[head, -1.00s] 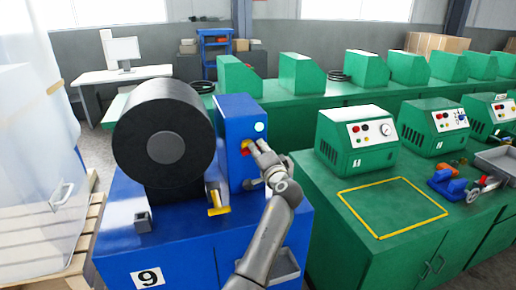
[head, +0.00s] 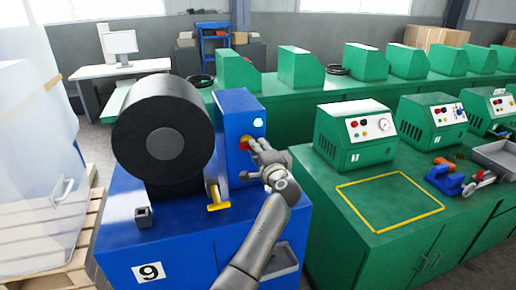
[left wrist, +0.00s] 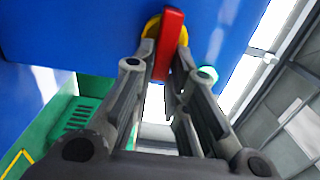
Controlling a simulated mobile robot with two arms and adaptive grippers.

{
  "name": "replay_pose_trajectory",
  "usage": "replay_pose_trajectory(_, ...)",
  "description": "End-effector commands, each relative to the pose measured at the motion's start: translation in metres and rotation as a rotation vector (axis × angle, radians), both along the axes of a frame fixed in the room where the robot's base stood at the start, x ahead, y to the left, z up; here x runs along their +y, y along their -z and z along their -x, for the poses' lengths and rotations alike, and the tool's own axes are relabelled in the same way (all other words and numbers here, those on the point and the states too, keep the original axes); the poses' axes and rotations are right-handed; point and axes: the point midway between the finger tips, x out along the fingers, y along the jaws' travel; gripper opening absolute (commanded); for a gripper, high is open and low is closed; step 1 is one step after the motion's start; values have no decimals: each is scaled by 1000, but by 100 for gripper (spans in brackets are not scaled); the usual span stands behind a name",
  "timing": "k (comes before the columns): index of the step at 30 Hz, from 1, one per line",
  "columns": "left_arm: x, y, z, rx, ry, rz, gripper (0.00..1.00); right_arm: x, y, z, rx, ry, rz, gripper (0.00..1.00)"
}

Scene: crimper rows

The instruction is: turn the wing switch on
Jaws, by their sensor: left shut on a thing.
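The wing switch is a red wing handle on a yellow round base. It sits on the face of the blue control box (head: 230,120), where a bit of the switch (head: 246,141) shows past my fingers in the head view. In the left wrist view the red wing (left wrist: 170,38) stands nearly upright, slightly tilted, between my fingertips. My left gripper (head: 254,146) is shut on the wing, and its fingers (left wrist: 167,62) lie on either side of it. The fingers hide part of the switch in the head view. My right gripper is in neither view.
A pale green round light (head: 258,122) is beside the switch. A large black roll (head: 165,105) stands left of the box on the blue cabinet marked 9 (head: 190,255). A yellow-handled part (head: 216,197) stands below. Green benches (head: 330,215) are at the right.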

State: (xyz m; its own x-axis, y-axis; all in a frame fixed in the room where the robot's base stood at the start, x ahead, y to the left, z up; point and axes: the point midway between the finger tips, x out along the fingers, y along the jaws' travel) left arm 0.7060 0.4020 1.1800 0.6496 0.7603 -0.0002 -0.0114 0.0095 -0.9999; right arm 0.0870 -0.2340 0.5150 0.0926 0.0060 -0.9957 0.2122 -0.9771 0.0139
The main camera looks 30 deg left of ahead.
Motion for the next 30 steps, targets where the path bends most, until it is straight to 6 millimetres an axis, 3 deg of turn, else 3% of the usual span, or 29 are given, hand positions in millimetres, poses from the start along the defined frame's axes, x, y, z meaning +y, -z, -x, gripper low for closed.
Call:
replay_pose_trajectory(3, 0, -3, -1, -3, 1, -7, 0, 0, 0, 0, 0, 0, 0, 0)
replay_pose_trajectory(4, 0, -3, -1, -3, 1, -7, 16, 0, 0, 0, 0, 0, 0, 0)
replay_pose_trajectory(9, 0, -3, 0, -2, 1, -4, 36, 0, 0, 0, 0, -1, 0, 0)
replay_pose_trajectory(20, -2, 0, 2, -1, 1, -2, 36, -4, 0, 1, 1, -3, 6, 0)
replay_pose_trajectory(30, -43, 0, 36, -2, 3, 1, 36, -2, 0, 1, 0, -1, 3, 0)
